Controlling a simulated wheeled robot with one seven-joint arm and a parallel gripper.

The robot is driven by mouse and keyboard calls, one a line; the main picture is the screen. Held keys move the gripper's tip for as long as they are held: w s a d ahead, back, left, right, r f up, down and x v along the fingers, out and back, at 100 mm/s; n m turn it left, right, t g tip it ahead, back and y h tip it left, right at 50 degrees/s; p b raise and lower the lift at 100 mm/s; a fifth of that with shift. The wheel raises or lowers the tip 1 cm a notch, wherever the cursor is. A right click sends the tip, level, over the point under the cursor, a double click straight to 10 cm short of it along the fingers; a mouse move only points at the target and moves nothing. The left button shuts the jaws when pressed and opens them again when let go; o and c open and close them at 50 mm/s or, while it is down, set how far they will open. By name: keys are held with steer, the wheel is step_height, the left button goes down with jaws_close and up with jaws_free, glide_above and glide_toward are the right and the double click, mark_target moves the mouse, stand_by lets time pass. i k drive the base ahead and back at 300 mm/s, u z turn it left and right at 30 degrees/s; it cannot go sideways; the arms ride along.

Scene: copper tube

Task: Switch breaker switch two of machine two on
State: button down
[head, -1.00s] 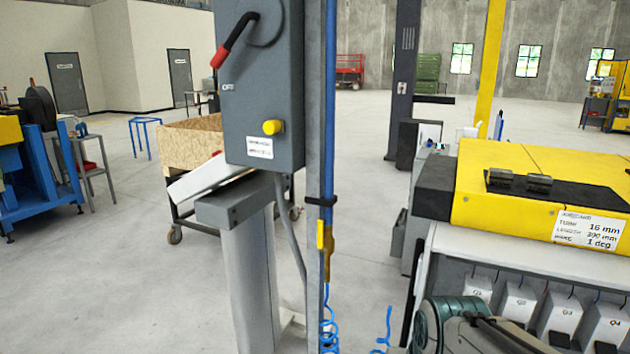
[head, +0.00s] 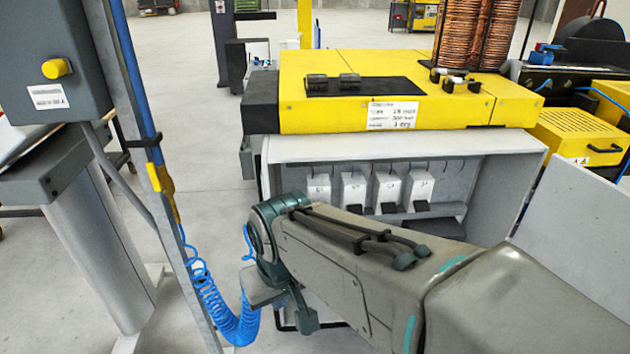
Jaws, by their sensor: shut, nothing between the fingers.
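An open grey cabinet (head: 480,146) sits under a yellow machine (head: 303,112); I cannot read a machine number. Inside hangs a row of white breaker boxes with black levers and small blurred labels. The second breaker from the left (head: 353,187) has its black lever (head: 353,209) at its lower end; whether it is on or off I cannot tell. The leftmost breaker (head: 318,185) is partly covered by my arm. My arm crosses in front of the cabinet from the lower right, its far joint bent down at the cabinet's left side. My gripper's fingers do not show.
A grey switch box with a yellow knob (head: 57,68) stands on a post at left. A blue coiled hose (head: 222,318) hangs beside my arm. The cabinet's open door (head: 570,225) stands at right. Copper coils (head: 470,35) stand behind. Floor shows between post and cabinet.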

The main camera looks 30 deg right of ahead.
mark_target(357, 210)
steer(key=z, duration=1.25)
steer(key=k, duration=0.4)
steer(key=z, duration=0.6)
steer(key=k, duration=0.95)
steer(key=u, duration=0.05)
steer(key=i, duration=0.4)
steer(key=u, duration=0.85)
steer(key=i, duration=1.35)
steer(key=z, duration=0.5)
